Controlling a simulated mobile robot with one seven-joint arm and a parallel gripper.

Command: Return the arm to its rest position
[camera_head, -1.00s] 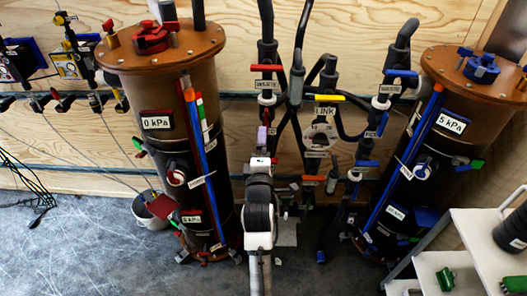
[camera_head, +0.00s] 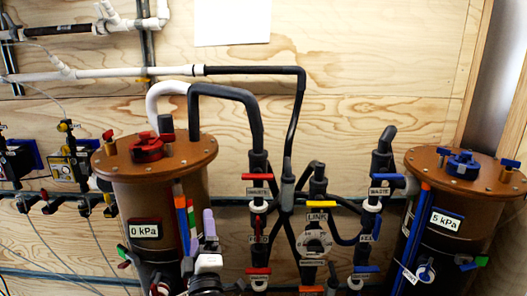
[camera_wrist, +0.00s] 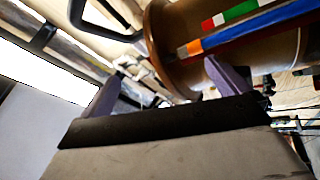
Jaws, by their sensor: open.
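My gripper (camera_head: 209,224) shows in the head view as a pale purple finger above a white wrist, at the lower middle-left. It stands in front of the right edge of the left filter tank (camera_head: 165,190). In the wrist view my gripper (camera_wrist: 166,90) has two purple fingers spread apart with nothing between them. Beyond them, that view shows the brown tank flange (camera_wrist: 185,62) and the blue and striped tubes, tilted. Most of my arm is below the head view.
The right tank (camera_head: 440,200) stands at the right edge. Between the tanks are black pipes and valves around the LINK label (camera_head: 317,217). A white pipe (camera_head: 120,72) runs along the plywood wall above. A valve row (camera_head: 60,200) is at left.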

